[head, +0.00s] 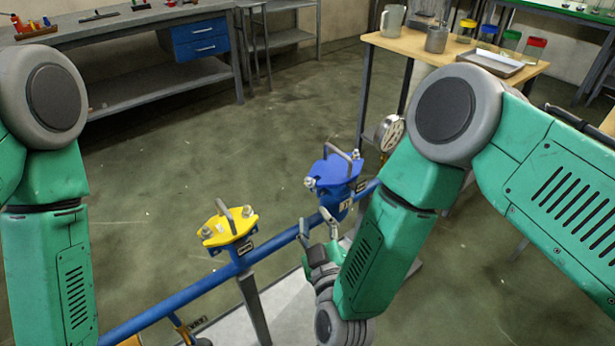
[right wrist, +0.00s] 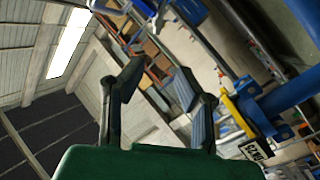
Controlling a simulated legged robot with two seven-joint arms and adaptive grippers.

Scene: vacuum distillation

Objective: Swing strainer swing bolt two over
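Two strainers stand on a blue pipe (head: 165,312) in the head view. One has a yellow lid (head: 228,229) with a grey loop handle and bolt nuts at its ends. The other, farther back and right, has a blue lid (head: 335,171) with a similar handle and nuts. Which bolt is the second is not clear. My right gripper (head: 317,222) is near the pipe, in front of the blue-lidded strainer and right of the yellow one. In the right wrist view its fingers (right wrist: 159,76) are apart and empty. My left gripper is out of view.
A dial gauge (head: 390,132) stands close to my right arm. A wooden table (head: 392,43) with mugs and a tray (head: 490,63) is at back right. A grey workbench (head: 130,27) with blue drawers is at back left. Open floor lies between.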

